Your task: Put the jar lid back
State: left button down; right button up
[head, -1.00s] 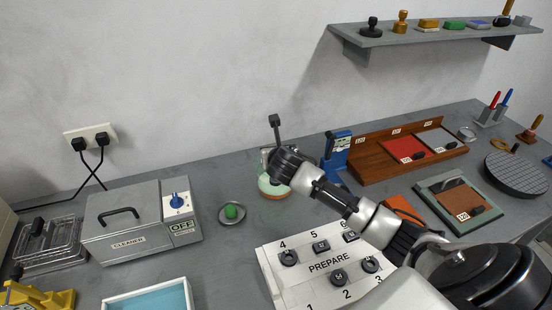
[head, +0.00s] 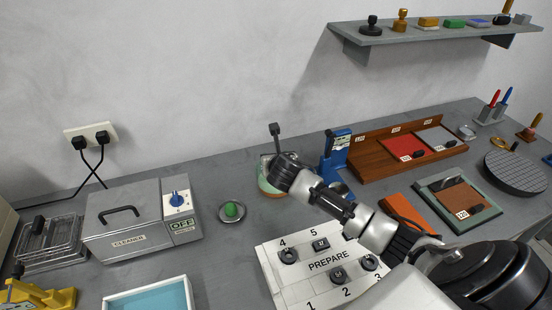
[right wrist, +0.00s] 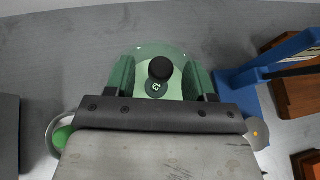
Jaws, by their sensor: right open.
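A round, pale green, see-through jar-like piece (head: 266,183) stands at the back of the bench, partly hidden by my right arm. A black post with a square top (head: 275,129) rises there. In the right wrist view a round green top (right wrist: 150,52) with a black knob (right wrist: 160,69) and small label lies between the fingers of my right gripper (right wrist: 161,75). The fingers are apart, one each side of the knob; contact cannot be told. A small grey dish with a green knob (head: 232,210) sits to the left; I cannot tell whether it is a lid. My left gripper is not in view.
A grey cleaner box (head: 128,222) stands left, and a blue tray (head: 150,299) in front. A blue stand (head: 337,155) is close on the right of my gripper. A white numbered board (head: 315,278) lies under my arm. Bare bench surrounds the green-knobbed dish.

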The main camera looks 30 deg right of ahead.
jog(key=shift+r, duration=0.3)
jog(key=v, duration=1.2)
jog(key=shift+b, duration=0.3)
